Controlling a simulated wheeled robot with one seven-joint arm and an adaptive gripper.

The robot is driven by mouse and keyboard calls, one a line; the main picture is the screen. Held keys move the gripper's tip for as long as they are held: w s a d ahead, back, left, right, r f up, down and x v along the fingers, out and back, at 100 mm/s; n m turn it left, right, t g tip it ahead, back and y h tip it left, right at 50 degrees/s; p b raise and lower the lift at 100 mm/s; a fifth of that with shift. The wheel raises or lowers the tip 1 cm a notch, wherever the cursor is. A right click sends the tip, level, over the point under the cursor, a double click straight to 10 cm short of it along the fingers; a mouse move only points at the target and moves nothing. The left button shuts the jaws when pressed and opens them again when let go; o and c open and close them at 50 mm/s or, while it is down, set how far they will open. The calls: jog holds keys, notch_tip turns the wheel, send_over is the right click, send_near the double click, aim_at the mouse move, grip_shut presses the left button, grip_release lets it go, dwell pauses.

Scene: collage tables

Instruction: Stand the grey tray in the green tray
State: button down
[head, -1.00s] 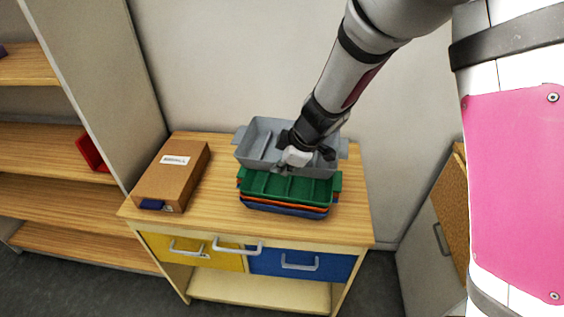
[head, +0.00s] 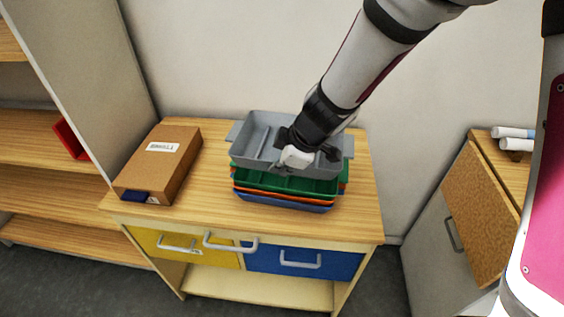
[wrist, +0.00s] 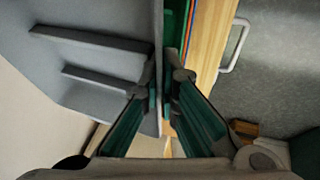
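The grey tray (head: 252,138), with ribs across its inside, is above the green tray (head: 275,184) in the head view. It covers the back of the green tray. I cannot tell if the two touch. The green tray tops a stack with an orange tray (head: 270,194) and a blue tray (head: 280,202) under it. My gripper (head: 292,162) is at the grey tray's near wall. In the wrist view, the fingers (wrist: 163,82) close on either side of the grey tray's wall (wrist: 150,45), and part of the green tray (wrist: 172,30) shows beyond.
The stack stands on a wooden cabinet top (head: 210,212) with yellow and blue drawers. A cardboard box (head: 160,165) lies at the left. A shelf unit (head: 50,150) stands further left. Another cabinet (head: 480,215) stands at the right. The right part of the top is clear.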

aim_at(281, 189)
jog(key=shift+f+b, duration=1.95)
jog(key=shift+f, duration=0.3)
jog(key=shift+f+b, duration=0.35)
jog(key=shift+f, duration=0.05)
jog(key=shift+s, duration=0.1)
jog(key=c, duration=1.7)
grip_release()
jog(key=shift+s+d+f, duration=0.1)
jog(key=shift+f, duration=0.05)
jog(key=v, duration=1.2)
jog(key=shift+r, duration=0.25)
jog(key=shift+w, duration=0.2)
